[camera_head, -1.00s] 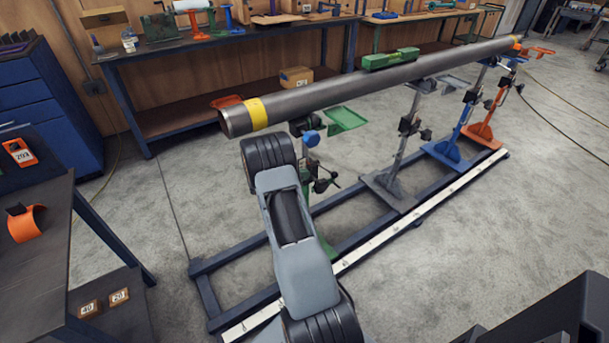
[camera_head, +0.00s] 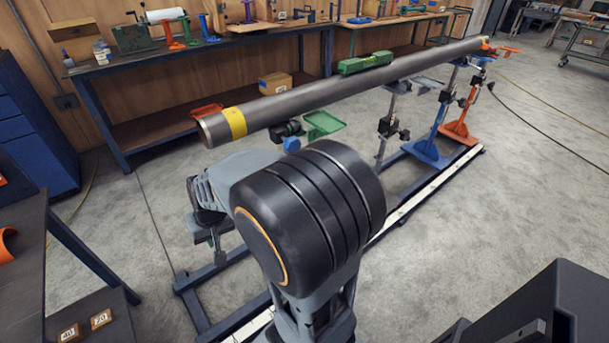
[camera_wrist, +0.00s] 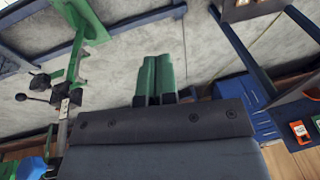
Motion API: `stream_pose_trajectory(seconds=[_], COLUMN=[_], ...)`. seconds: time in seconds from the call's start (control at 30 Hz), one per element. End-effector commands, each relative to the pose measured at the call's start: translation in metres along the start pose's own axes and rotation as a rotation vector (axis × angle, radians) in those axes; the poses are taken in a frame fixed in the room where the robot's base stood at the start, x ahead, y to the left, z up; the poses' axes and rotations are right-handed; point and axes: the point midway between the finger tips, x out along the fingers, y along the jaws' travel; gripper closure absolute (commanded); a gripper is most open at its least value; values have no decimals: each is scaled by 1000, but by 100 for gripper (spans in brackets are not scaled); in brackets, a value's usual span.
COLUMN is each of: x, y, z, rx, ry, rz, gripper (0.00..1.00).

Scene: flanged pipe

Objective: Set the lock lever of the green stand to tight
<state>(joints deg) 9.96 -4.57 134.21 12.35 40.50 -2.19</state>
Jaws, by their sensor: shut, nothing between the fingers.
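The green stand holds the near end of the pipe. In the head view its green side plate (camera_head: 322,124) and blue knob (camera_head: 291,146) show, and my arm hides its column and lever. The wrist view shows its green foot (camera_wrist: 88,24) and a dark lever with a round black end (camera_wrist: 21,97) at the left. I cannot tell which setting the lever is at. My gripper (camera_wrist: 157,62) is shut and empty, its green fingers together, to the right of the lever in that view. In the head view my gripper (camera_head: 217,252) is partly visible left of the stand.
Blue (camera_head: 434,140) and orange (camera_head: 459,125) stands are farther along the rail. A dark table (camera_head: 22,235) is at the left. Open floor lies right of the rail.

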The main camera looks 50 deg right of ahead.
Motion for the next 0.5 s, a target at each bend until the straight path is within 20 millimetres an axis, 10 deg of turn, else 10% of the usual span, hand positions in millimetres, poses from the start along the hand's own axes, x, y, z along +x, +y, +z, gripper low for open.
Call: stream_pose_trajectory(seconds=[0.2,0.5], x=[-47,-72], y=[-8,-17], z=[56,73], rx=[-190,-284], ry=[-12,59], rz=[82,97], gripper=[100,100])
